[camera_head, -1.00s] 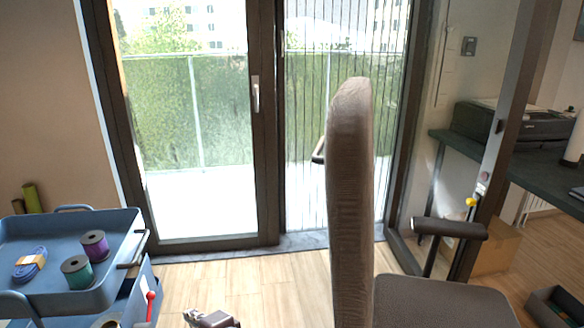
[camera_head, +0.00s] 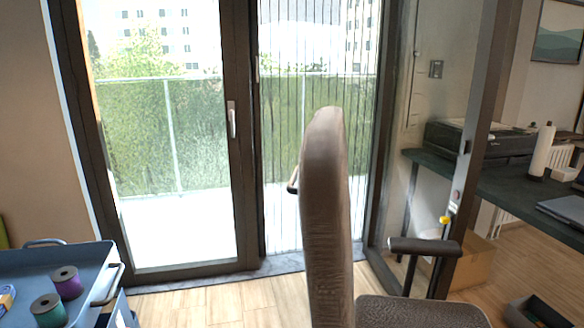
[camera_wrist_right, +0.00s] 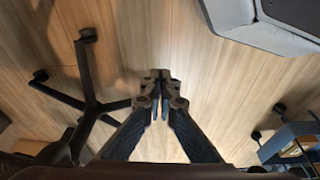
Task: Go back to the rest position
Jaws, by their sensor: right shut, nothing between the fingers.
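My right gripper (camera_wrist_right: 160,88) shows in the right wrist view, pointing down over the wooden floor. Its fingers are closed together with nothing between them. My left gripper is in neither current view. In the head view a blue trolley (camera_head: 100,262) stands at the lower left. On its top tray are a purple spool (camera_head: 66,282) and a teal spool (camera_head: 48,310).
An office chair (camera_head: 325,210) stands in front of the glass door (camera_head: 180,150). A dark desk (camera_head: 490,188) with a printer (camera_head: 480,145) is at the right, with a cardboard box (camera_head: 465,262) below. Chair legs (camera_wrist_right: 95,105) are beside my gripper in the wrist view.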

